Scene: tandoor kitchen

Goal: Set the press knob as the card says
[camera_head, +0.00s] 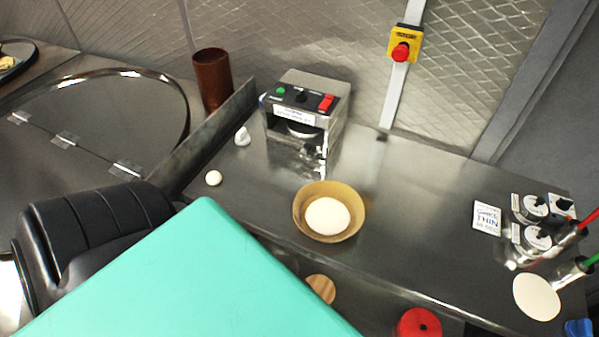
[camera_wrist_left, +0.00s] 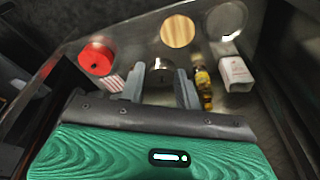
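In the head view, a metal box machine (camera_head: 301,128) stands at the back of the counter, with a green button, a black knob (camera_head: 301,96) and a red switch on its sloped top. A white label is on its front. The knob's setting is too small to read. A white card (camera_head: 487,218) with upside-down lettering, seemingly "THIN", lies at the right beside a metal unit with two white dials (camera_head: 538,238). My left gripper (camera_wrist_left: 160,71) shows only in the wrist view. Its fingers are apart and empty, above a lower shelf. My right gripper is not in view.
A pale disc (camera_head: 537,297) lies right. Red- and green-tipped rods are at the right edge. The wrist view shows a red round thing (camera_wrist_left: 97,58), bottle (camera_wrist_left: 204,90) and white carton (camera_wrist_left: 236,74).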

